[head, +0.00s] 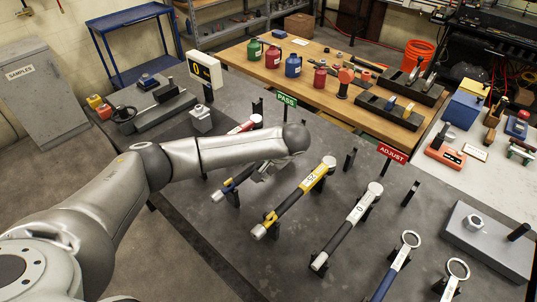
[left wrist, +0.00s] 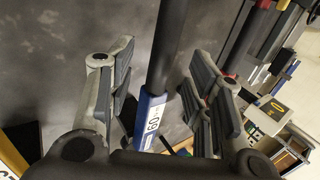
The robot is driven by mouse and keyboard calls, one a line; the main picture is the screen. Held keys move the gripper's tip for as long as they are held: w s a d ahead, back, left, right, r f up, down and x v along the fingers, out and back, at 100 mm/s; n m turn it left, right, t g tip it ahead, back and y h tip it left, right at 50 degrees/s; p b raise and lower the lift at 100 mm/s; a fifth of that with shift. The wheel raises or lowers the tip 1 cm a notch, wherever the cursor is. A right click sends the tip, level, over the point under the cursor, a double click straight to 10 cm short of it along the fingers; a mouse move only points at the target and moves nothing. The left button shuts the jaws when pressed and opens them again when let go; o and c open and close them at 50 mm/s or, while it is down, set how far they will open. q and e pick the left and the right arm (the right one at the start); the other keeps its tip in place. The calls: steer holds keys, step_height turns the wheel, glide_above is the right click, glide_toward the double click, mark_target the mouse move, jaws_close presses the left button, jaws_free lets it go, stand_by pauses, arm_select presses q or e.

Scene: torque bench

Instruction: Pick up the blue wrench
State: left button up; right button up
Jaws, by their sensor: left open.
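The blue wrench (head: 230,186) rests on small black stands on the dark grey bench, partly hidden under my left arm in the head view. In the left wrist view its dark shaft and blue part with a white "60" label (left wrist: 153,120) run between the fingers. My left gripper (head: 264,173) is over this wrench, and its fingertips are mostly hidden there. In the left wrist view the gripper (left wrist: 163,78) is open, one finger on each side of the wrench, with gaps visible. My right gripper is not in view.
A yellow-marked wrench (head: 300,195) lies close on the right, a red one (head: 243,127) lies behind my arm. A white-marked wrench (head: 345,228) and ring-ended ones (head: 400,263) are further right. A green PASS sign (head: 287,101) and a red ADJUST sign (head: 392,153) stand behind.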

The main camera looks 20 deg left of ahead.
arm_select(q)
steer(key=shift+p+x, duration=0.3)
steer(key=shift+x, duration=0.75)
steer(key=shift+a+f, duration=0.2)
steer(key=shift+a, duration=0.05)
steer(key=shift+c, duration=0.5)
steer(key=shift+w, duration=0.1)
steer(key=shift+c, duration=1.1)
steer(key=c, duration=0.7)
jaws_close()
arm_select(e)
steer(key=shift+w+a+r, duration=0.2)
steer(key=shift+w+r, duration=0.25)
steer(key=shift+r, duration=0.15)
